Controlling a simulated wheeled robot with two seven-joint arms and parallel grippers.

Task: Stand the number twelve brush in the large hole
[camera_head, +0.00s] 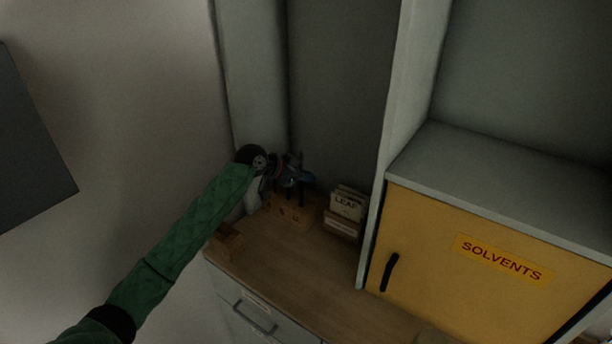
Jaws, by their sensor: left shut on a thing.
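My left gripper (290,179) is over the back left of the wooden counter, right above a wooden block (291,217) with dark marks on its front. It is shut on a thin thing that looks like a brush, but the dark picture and the gripper hide most of it. I cannot read a number on it. I cannot tell whether its end is in a hole or above the block. The holes in the block's top are too small and shaded to tell apart. My right gripper is out of view.
A box labelled LEAF (345,208) stands right of the block. A smaller wooden block (228,243) is at the counter's left edge. A yellow SOLVENTS cabinet (480,262) and a pale upright panel (386,140) bound the right. The counter's front middle (290,262) is clear.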

